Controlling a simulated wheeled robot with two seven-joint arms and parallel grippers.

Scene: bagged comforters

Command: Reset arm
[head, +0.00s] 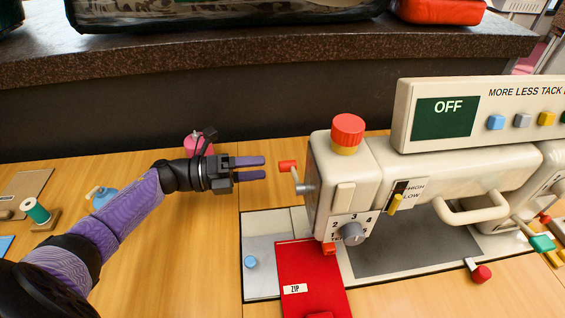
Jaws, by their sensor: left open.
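My left arm comes in from the left with a purple sleeve. My left gripper (265,168) is open and empty, its two purple fingers pointing right. The fingertips are just left of a small red-tipped lever (287,167) on the cream sewing machine (335,190); a contact cannot be made out. My right gripper is not in view.
A red piece marked ZIP (305,275) lies on the machine's bed. A display reading OFF (447,117) stands at right. Small items, including a green spool (38,211), are at left. A dark raised counter (300,55) runs behind, carrying bagged goods.

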